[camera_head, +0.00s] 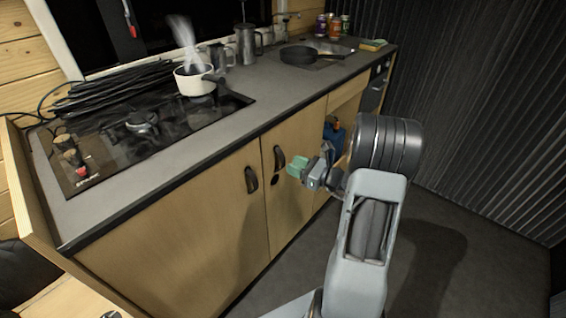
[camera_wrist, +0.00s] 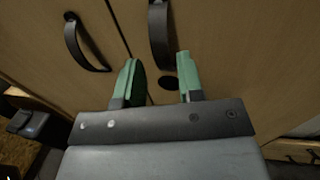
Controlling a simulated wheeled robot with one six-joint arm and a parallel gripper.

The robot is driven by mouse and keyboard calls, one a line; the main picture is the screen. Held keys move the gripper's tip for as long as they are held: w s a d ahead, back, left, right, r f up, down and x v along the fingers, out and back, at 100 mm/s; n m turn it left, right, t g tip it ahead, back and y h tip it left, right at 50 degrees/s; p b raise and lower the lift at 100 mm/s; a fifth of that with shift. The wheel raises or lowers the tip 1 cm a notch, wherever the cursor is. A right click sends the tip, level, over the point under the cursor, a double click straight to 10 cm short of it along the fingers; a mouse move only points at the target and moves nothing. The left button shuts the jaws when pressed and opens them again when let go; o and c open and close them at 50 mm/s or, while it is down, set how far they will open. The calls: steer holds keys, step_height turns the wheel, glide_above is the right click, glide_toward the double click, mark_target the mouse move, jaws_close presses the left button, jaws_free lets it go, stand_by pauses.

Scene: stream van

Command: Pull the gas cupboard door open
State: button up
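Two light wood cupboard doors meet at a seam under the counter. The left door (camera_head: 190,225) has a curved black handle (camera_head: 251,180), also in the wrist view (camera_wrist: 80,42). The right door (camera_head: 292,205) has a black handle (camera_head: 279,158) near its left edge, with a dark round spot (camera_wrist: 168,83) below it. Both doors look shut. No label shows which is the gas cupboard. My gripper (camera_head: 298,168), with green fingertips, is open and empty in front of the right door. In the wrist view, the right door's handle (camera_wrist: 158,35) lies just beyond and between the fingertips (camera_wrist: 158,68).
The counter above holds a hob (camera_head: 150,130), a steaming pot (camera_head: 194,79), coiled black cable (camera_head: 115,88) and a pan (camera_head: 300,54). A blue object (camera_head: 335,138) shows in an opening right of the doors. The dark floor (camera_head: 455,235) is clear on the right.

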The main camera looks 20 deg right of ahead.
mark_target(283, 168)
steer(key=shift+x, duration=2.5)
steer(key=shift+c, duration=0.5)
jaws_close()
